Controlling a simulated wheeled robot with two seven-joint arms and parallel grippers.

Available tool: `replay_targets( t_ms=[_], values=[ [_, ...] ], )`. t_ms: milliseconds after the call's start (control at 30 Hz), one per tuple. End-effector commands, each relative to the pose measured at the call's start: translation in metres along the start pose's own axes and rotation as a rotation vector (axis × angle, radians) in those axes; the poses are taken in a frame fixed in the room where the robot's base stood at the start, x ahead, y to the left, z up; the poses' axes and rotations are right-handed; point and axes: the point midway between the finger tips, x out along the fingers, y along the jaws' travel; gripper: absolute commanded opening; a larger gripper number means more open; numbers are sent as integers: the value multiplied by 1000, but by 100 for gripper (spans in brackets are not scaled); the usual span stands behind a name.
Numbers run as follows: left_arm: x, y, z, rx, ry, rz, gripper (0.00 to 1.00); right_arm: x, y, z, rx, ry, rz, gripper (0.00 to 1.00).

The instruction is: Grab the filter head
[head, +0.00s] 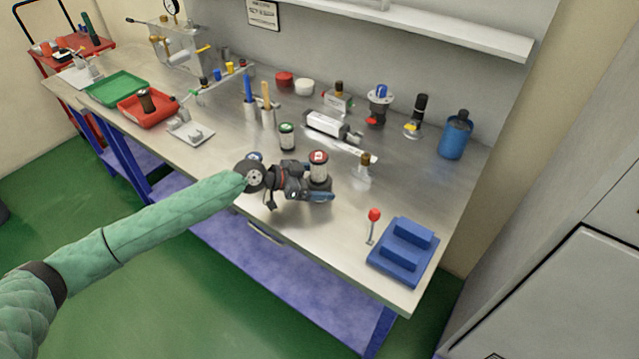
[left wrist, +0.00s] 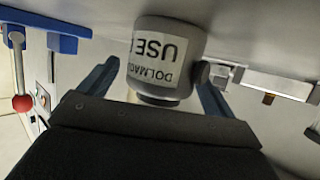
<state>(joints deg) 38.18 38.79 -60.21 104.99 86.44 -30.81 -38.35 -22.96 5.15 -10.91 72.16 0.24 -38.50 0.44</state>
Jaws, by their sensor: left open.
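My left gripper (head: 318,190) is low over the bench front, its blue fingers apart. A small upright canister with a red top (head: 318,158) stands directly at it, its lower part partly hidden by the gripper. In the left wrist view, the open gripper (left wrist: 157,68) has a grey cylinder with a white label (left wrist: 165,50) between and just beyond its fingers; the label reads upside down. Whether the fingers touch it, I cannot tell. A unit with a blue cap (head: 380,92) stands at the back; I cannot tell which piece is the filter head. My right gripper is not in view.
A blue stepped block (head: 404,250) and a red-knobbed lever (head: 374,216) stand to the right. A green-topped jar (head: 287,136) and a brass-topped fitting (head: 363,167) are close by. A blue bottle (head: 455,135) stands at the back right.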

Motion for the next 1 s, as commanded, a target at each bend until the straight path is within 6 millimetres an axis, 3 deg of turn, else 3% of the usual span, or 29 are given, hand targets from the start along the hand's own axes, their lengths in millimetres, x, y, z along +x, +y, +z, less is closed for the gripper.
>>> replay_targets(
  t_ms=[333, 633, 1000],
  values=[
    [3, 0, 1, 0, 0, -1, 90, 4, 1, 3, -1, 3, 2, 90],
    [3, 0, 0, 0, 1, -1, 33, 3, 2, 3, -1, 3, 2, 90],
    [2, 0, -4, 0, 2, -1, 34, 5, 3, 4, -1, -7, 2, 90]
  ],
)
